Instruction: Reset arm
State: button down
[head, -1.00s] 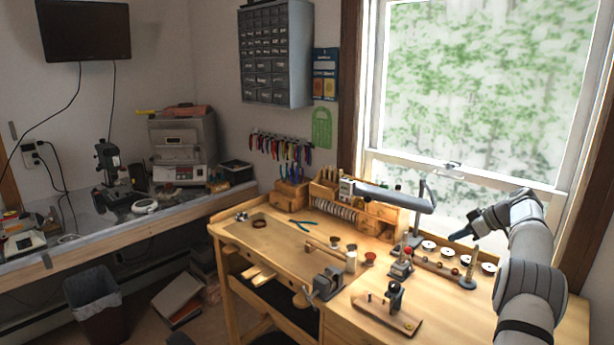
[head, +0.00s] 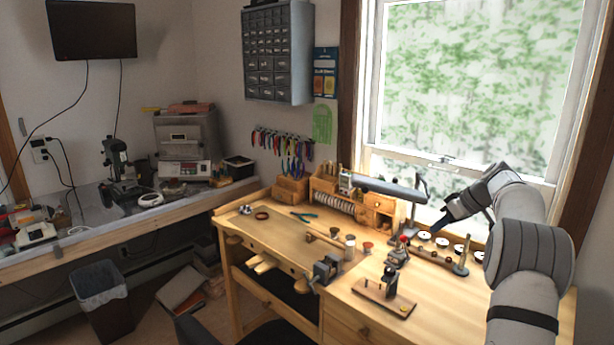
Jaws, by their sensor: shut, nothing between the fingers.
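My gripper (head: 440,226) is at the right in the head view, raised above the back right of the wooden workbench (head: 450,300) and in front of the window. Its dark fingers point down and to the left. They are shut and hold nothing. My grey arm rises from the lower right and bends over toward the window. The fingertips are small in the view, close in the picture to the lamp and the row of small discs.
A bench lamp (head: 385,188) stands just left of my gripper. A rack with white discs (head: 441,242) lies below it. A small vise (head: 327,268) and a tool on a wooden base (head: 386,290) are nearer the front. The bench's front right is clear.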

jog(key=s+a+r+m+g+h+b, duration=0.1)
jog(key=s+a+r+m+h, duration=0.15)
jog(key=s+a, duration=0.65)
jog(key=s+a+r+m+h, duration=0.1)
jog(key=s+a+r+m, duration=0.15)
jog(key=s+a, duration=0.7)
jog(key=s+a+f+m+h, duration=0.1)
jog(key=s+f, duration=0.3)
jog(key=s, duration=0.8)
jog(key=s+a+f+h, duration=0.1)
jog(key=s+f, duration=0.4)
jog(key=s, duration=0.8)
jog(key=shift+a+m+b, duration=0.4)
jog(key=shift+a, duration=0.1)
